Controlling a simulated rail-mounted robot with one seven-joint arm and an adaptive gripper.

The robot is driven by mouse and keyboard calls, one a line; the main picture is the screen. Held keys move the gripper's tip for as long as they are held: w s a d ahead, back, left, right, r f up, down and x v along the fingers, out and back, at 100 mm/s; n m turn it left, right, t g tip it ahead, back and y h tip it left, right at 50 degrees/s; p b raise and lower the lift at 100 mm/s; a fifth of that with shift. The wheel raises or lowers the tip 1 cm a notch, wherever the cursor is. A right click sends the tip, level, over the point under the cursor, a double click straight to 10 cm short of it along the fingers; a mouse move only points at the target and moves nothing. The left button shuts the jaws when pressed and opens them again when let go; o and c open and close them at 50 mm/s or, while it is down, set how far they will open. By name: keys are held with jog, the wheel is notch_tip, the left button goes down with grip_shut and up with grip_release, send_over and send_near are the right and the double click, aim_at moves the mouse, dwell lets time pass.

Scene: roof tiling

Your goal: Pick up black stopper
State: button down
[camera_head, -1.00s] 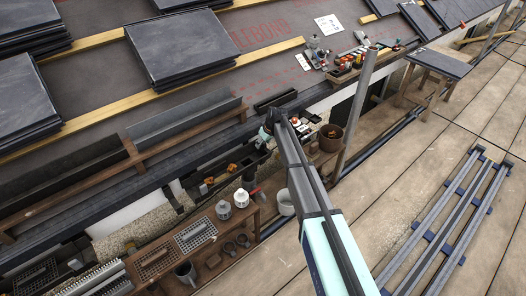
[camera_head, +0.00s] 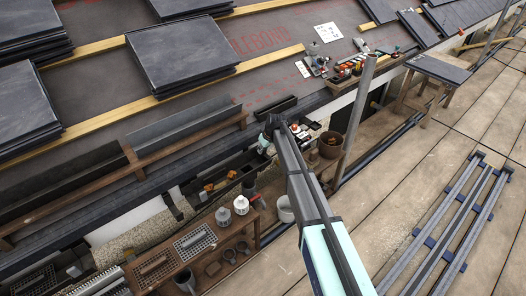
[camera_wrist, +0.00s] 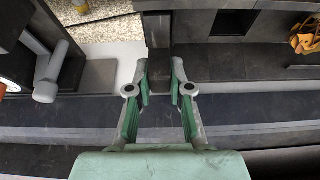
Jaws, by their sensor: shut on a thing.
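My gripper (camera_wrist: 160,78) points away from the wrist camera, with its two green and grey fingers close around a narrow dark piece, which I take for the black stopper (camera_wrist: 159,62). The piece stands between the fingertips and blends with the dark surfaces behind it, so its outline is hard to make out. In the head view my gripper (camera_head: 262,148) is a small teal shape over the eaves, left of the brown bucket. The stopper cannot be told apart clearly there.
A wooden bench (camera_head: 225,262) with grey pots (camera_head: 223,216) and metal grates lies below. A brown bucket (camera_head: 331,144) and an upright pole (camera_head: 355,115) stand to the right. Orange pieces (camera_wrist: 307,38) lie on a dark ledge at the wrist view's upper right.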

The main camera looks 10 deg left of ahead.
notch_tip(320, 180, up, 19)
jog(key=p, duration=0.3)
jog(key=shift+r, duration=0.2)
jog(key=shift+r, duration=0.2)
dwell(0.3)
notch_tip(320, 180, up, 7)
jog(key=p, duration=0.4)
jog(key=shift+f+p, duration=0.2)
jog(key=shift+p, duration=0.15)
dwell(0.9)
dwell(0.4)
